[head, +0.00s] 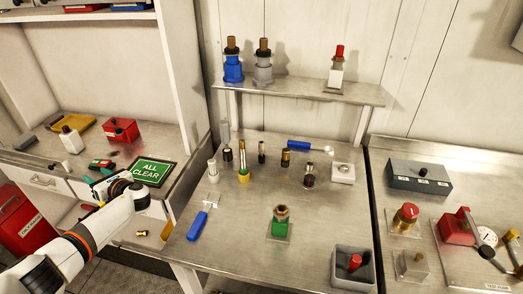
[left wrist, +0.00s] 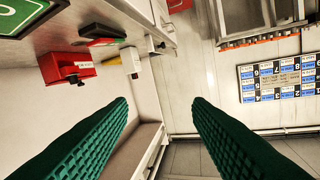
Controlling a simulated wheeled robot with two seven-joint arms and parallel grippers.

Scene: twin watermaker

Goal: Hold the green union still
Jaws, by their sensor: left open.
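The green union (head: 280,228) stands upright on a small clear plate on the middle bench, with a brass fitting on top. My left gripper (head: 94,172) is at the left counter, far to the left of the union and apart from it. In the left wrist view its two green ribbed fingers (left wrist: 160,108) are wide apart with nothing between them. The union does not show in the left wrist view. My right gripper is not in view.
The ALL CLEAR sign (head: 153,171) lies close to my left gripper. A blue-handled tool (head: 198,226) lies at the bench's left front, and a grey box (head: 353,266) stands to the union's right. Several small fittings stand behind the union.

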